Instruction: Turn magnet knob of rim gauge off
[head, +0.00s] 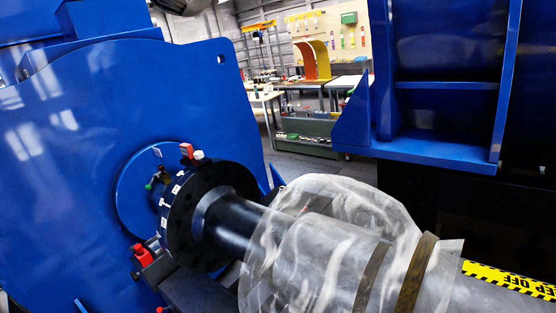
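A black coupling flange (208,212) with white labels on its rim sits in front of the blue housing. A small red block (187,150) with a white round part (198,155) sits on top of the rim. A small green part (150,185) shows at the left of the rim. A larger red part (142,255) stands at the lower left. I cannot tell which of these belongs to the rim gauge, and no magnet knob or its setting can be made out. My gripper is not in view.
A dark shaft (236,222) runs right into clear plastic wrap (350,235) held by brown straps. A yellow-black KEEP OFF tape (510,280) is at the lower right. The blue housing (80,140) fills the left. Workbenches (335,84) stand far behind, beyond open floor.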

